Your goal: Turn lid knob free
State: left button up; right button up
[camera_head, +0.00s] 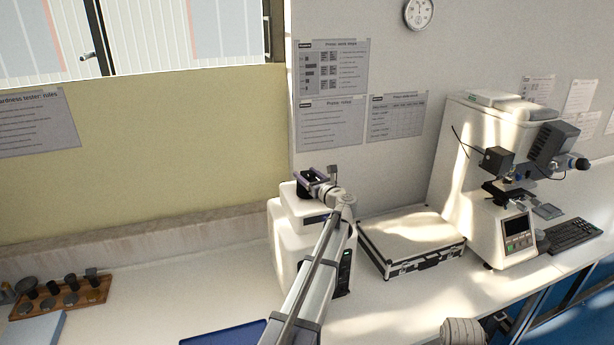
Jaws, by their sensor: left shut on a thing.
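A white bench machine (288,248) with a rounded, raised lid (293,207) stands on the bench at the middle, against the wall. My left arm reaches up from the bottom and covers its right front. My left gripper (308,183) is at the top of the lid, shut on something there. The lid knob is hidden by the gripper, so its turn cannot be seen. The lid sits on the machine with no clear gap showing.
A silver-edged case (412,240) lies right of the machine, before a large white tester (475,165) and a keyboard (570,235). A wooden rack (62,305) with dark cylinders is at left. A blue tray (225,336) lies in front. The bench between is clear.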

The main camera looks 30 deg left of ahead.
aim_at(311, 179)
pick_arm(q)
jog(key=o, duration=1.4)
jog(key=shift+c, duration=0.2)
jog(key=shift+v, duration=3.9)
